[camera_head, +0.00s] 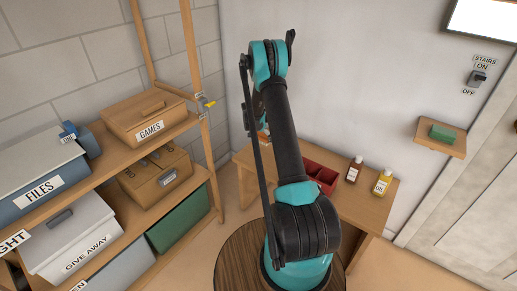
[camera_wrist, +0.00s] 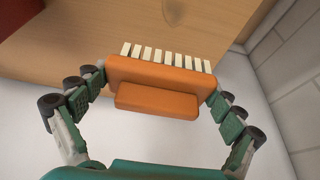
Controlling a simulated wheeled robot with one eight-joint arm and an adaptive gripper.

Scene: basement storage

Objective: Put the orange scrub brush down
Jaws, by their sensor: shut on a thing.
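The orange scrub brush (camera_wrist: 155,99) has a block handle and a row of pale bristles. In the wrist view my gripper (camera_wrist: 158,82) is shut on it, one finger at each end, with the bristles pointing away from the palm. Beyond the bristles is the wooden tabletop (camera_wrist: 150,45); I cannot tell whether they touch it. In the head view my arm hides most of the gripper and brush, over the left part of the wooden table (camera_head: 350,207).
A red open bin (camera_head: 322,178) stands on the table, with a brown bottle (camera_head: 354,170) and a yellow oil bottle (camera_head: 382,183) to its right. A shelf with boxes (camera_head: 147,118) stands at left. A small wall shelf (camera_head: 440,141) holds a green block (camera_head: 442,132). White wall is close behind the table.

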